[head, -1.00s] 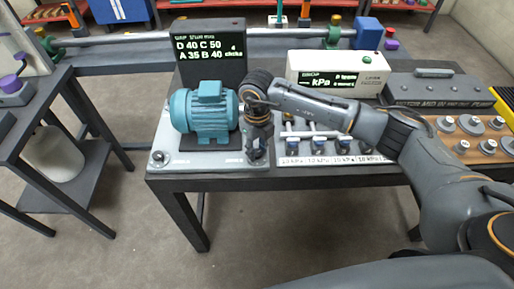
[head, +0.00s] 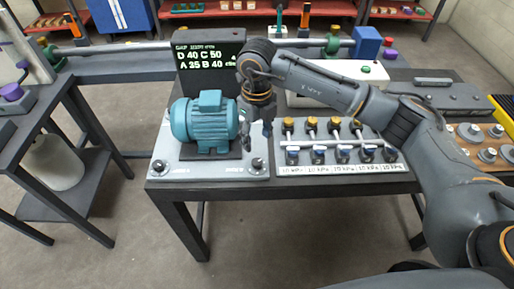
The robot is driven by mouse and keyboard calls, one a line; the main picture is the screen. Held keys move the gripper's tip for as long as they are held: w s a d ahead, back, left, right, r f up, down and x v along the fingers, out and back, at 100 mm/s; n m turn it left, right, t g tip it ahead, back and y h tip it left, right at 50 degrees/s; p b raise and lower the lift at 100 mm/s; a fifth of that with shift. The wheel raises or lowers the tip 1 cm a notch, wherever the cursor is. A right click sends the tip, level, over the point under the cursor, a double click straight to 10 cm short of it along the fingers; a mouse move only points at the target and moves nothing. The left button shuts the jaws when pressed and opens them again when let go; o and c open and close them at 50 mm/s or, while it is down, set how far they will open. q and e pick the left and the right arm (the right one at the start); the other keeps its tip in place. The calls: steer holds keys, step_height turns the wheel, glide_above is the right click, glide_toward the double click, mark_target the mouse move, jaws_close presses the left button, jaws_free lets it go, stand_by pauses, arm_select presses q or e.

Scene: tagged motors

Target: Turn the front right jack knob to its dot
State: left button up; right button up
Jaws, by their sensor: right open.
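The front right jack knob (head: 257,164) is a small dark knob at the front right corner of the light grey base plate (head: 205,173). The teal motor (head: 204,122) stands on this plate. My right gripper (head: 257,140) points down, open and empty, above and behind the front right knob, beside the motor's right end. It looks apart from the knob. The knob's dot and pointer are too small to make out. The front left jack knob (head: 158,166) is at the plate's other front corner. My left gripper is not in view.
Right of the plate is a panel with several gauges (head: 342,157) labelled 10 kPa. My right arm partly covers a pale box (head: 376,72). The floor in front is clear.

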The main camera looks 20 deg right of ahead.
steer(key=shift+r, duration=1.35)
